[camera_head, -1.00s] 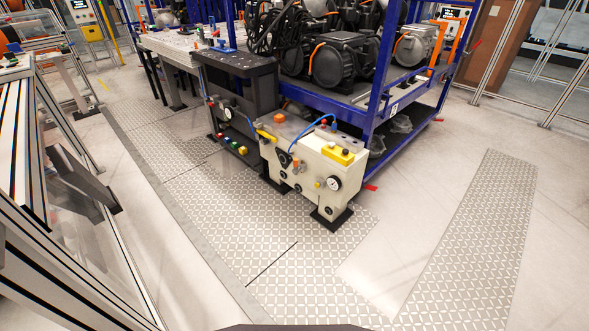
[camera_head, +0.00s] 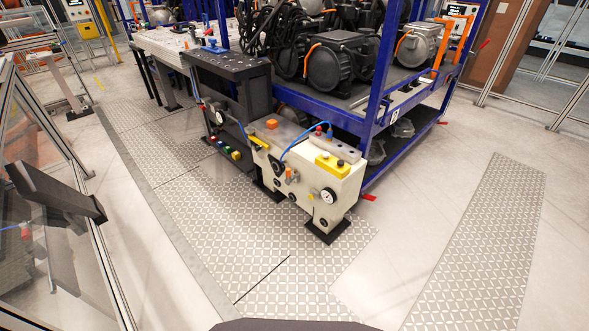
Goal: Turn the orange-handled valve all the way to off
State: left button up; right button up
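The cream drive unit (camera_head: 304,178) stands on dark feet near the middle of the view, a short way ahead of me. A small orange part (camera_head: 291,175), which looks like the orange-handled valve, sits on its front face. The part is too small to tell which way its handle points. A round gauge (camera_head: 328,195) is to its right and a dark knob (camera_head: 277,164) is just to its left. Neither of my grippers is in view.
A dark cabinet (camera_head: 228,92) with colored buttons adjoins the unit on the left. A blue rack (camera_head: 378,90) with motors stands behind. A glass-paneled frame (camera_head: 106,255) is at the left. Patterned floor plates (camera_head: 210,215) and open floor (camera_head: 430,190) lie in front and to the right.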

aim_at(288, 179)
jog(key=i+z, duration=0.1)
jog(key=i, duration=0.8)
jog(key=i+j, duration=0.3)
jog(key=i+j+z, duration=0.1)
jog(key=i+j, duration=0.15)
jog(key=j, duration=0.2)
